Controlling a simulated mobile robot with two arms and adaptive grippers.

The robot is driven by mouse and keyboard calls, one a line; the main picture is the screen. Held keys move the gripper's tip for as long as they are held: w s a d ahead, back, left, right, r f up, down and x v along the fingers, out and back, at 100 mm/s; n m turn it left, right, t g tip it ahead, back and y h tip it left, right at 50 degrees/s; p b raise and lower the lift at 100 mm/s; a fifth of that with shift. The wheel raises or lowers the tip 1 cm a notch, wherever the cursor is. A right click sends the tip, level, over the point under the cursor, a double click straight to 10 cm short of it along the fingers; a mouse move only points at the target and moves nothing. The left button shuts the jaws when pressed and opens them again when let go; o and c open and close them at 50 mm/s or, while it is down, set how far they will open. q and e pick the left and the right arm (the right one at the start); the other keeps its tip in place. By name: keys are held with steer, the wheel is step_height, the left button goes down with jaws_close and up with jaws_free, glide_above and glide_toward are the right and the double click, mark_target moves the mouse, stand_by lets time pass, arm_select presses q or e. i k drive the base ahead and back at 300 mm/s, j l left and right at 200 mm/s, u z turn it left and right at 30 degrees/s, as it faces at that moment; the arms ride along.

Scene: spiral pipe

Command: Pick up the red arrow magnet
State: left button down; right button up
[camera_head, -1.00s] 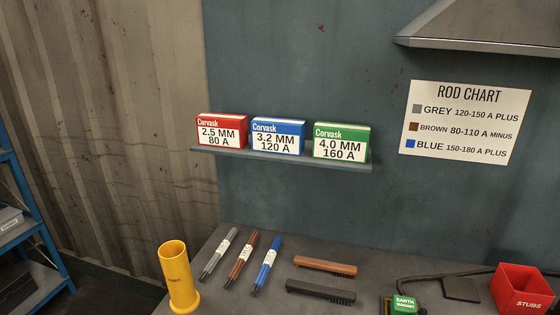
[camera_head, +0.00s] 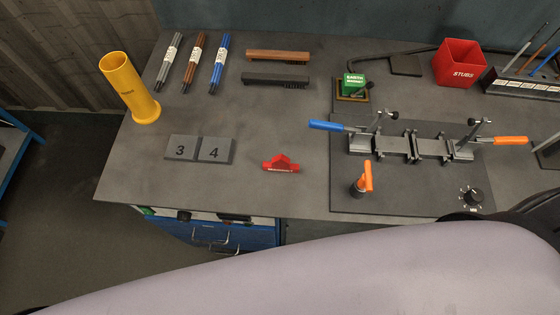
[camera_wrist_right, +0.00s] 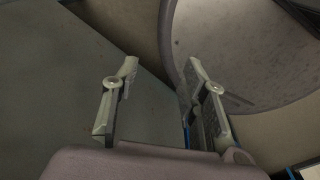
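The red arrow magnet (camera_head: 281,164) lies flat on the grey bench top in the head view, near the front edge and right of the two number plates. My right gripper (camera_wrist_right: 160,95) shows in the right wrist view with its two fingers apart and nothing between them. The magnet is not in the right wrist view. A pale arm link of mine crosses the bottom of the head view, in front of the bench. My left gripper is not in view.
Plates marked 3 and 4 (camera_head: 198,149) lie left of the magnet. A clamp fixture (camera_head: 410,146) with blue and orange handles stands to the right, with an orange lever (camera_head: 367,177) nearby. A yellow tube (camera_head: 131,88), rod bundles and brushes (camera_head: 277,68) sit farther back.

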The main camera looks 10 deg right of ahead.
mark_target(280, 163)
steer(key=k+j+z, duration=0.2)
steer(key=j, duration=0.25)
steer(key=k+j+z, duration=0.25)
steer(key=j, duration=0.15)
steer(key=k+j+z, duration=0.2)
steer(key=j, duration=0.25)
steer(key=i, duration=0.1)
